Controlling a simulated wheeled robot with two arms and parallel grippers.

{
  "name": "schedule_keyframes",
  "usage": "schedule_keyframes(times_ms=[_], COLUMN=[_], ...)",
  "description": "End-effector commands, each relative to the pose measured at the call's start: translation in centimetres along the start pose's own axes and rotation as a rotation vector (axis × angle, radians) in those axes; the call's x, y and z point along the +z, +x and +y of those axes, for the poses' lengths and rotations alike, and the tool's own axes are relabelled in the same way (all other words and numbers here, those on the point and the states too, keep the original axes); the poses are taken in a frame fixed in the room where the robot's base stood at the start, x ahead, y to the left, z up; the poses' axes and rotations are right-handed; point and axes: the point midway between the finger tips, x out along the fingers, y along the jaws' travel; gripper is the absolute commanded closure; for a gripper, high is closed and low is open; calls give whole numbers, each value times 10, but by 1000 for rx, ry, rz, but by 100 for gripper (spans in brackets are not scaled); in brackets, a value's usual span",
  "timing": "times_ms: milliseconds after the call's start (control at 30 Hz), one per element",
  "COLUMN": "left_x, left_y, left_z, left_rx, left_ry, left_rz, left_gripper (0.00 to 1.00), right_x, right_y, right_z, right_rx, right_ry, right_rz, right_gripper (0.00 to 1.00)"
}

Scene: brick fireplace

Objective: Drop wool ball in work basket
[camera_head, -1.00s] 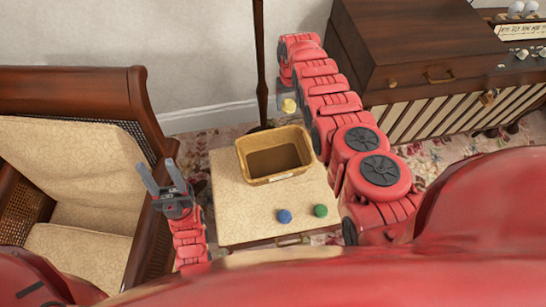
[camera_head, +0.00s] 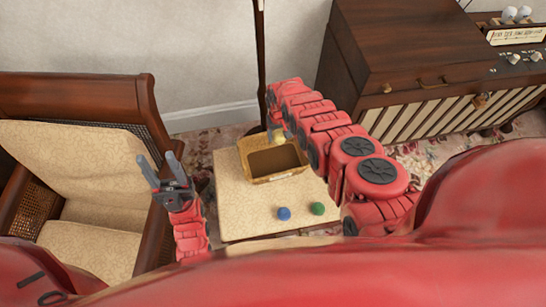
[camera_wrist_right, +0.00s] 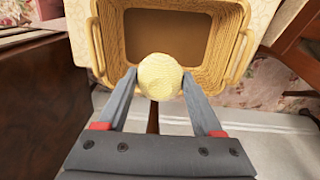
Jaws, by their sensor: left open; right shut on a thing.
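A pale yellow wool ball (camera_wrist_right: 160,77) is held between the fingertips of my right gripper (camera_wrist_right: 161,85). In the head view the ball (camera_head: 279,136) shows at the far rim of the basket. The work basket (camera_head: 270,178) is an open tan wicker box on the small table, and its dark inside looks empty. In the right wrist view the basket (camera_wrist_right: 92,45) lies beyond the ball, with the ball overlapping its near rim. My left gripper (camera_head: 162,172) is open and empty, left of the table, near the armchair.
The small cream-topped table (camera_head: 240,213) carries a blue ball (camera_head: 284,213) and a green ball (camera_head: 318,208) in front of the basket. A wooden armchair (camera_head: 75,143) stands at left. A dark pole (camera_head: 260,65) rises behind the table. A wooden cabinet (camera_head: 400,60) stands at right.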

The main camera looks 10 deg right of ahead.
Motion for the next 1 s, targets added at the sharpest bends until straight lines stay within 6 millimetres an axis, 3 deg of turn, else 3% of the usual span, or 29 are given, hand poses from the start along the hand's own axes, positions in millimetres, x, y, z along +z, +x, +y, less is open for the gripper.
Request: schedule_keyframes(times_ms=[400, 767, 800, 967, 1000], left_x=[9, 9, 9, 9, 9], left_y=[-52, -55, -55, -55, -55], left_z=[3, 3, 3, 3, 3], left_rx=[0, 0, 0, 0, 0], left_ry=[0, 0, 0, 0, 0], left_rz=[0, 0, 0, 0, 0], left_gripper=[50, 50, 50, 50, 50], right_x=[0, -1, -1, -1, -1], right_y=[52, 56, 56, 56, 56], right_z=[0, 0, 0, 0, 0], right_rx=[0, 0, 0, 0, 0], right_ry=[0, 0, 0, 0, 0], right_rz=[0, 1, 1, 0, 0], right_gripper=[86, 86, 29, 0, 0])
